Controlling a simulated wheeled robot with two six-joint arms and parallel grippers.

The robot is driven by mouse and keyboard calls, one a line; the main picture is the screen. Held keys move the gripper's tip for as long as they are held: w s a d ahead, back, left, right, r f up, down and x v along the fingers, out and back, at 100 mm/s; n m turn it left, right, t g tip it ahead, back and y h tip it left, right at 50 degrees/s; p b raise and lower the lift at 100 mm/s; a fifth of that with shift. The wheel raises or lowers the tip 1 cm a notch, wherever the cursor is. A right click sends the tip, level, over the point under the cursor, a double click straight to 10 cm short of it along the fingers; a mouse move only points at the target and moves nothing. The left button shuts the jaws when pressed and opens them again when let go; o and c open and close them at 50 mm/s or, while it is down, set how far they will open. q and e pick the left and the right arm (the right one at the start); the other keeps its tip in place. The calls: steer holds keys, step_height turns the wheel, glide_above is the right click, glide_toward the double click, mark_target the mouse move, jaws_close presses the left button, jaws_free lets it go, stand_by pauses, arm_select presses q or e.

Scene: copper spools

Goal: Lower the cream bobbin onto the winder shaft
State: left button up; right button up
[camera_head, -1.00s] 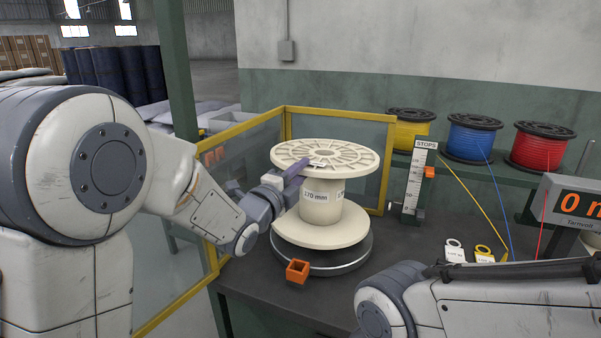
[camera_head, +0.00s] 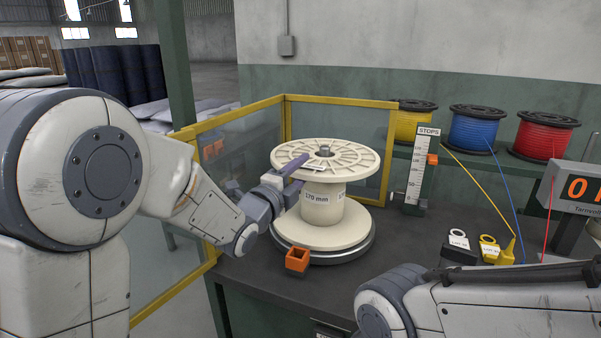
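The cream bobbin (camera_head: 322,205) stands upright over the round metal-rimmed winder plate (camera_head: 320,259). The grey tip of the winder shaft (camera_head: 325,150) shows through the hub hole in its upper flange. The lower flange looks down on the plate, with no clear gap. My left gripper (camera_head: 300,171) is at the left edge of the upper flange. Its purple fingers are spread, one above the rim and one below it. The rest of the shaft is hidden inside the bobbin. My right arm crosses the lower right, and its gripper is not in view.
A yellow-framed guard (camera_head: 240,108) encloses the left and back. A STOPS gauge (camera_head: 420,170), lot tags (camera_head: 459,240) and an orange display (camera_head: 578,190) are at right. Yellow, blue (camera_head: 477,130) and red spools stand behind.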

arm_select(q)
steer(key=shift+f, duration=0.3)
steer(key=b+v, duration=0.1)
steer(key=v, duration=0.9)
steer(key=shift+s+r+b, duration=0.2)
steer(key=shift+r+b, duration=0.05)
steer(key=shift+b, duration=0.15)
steer(key=shift+a, duration=0.15)
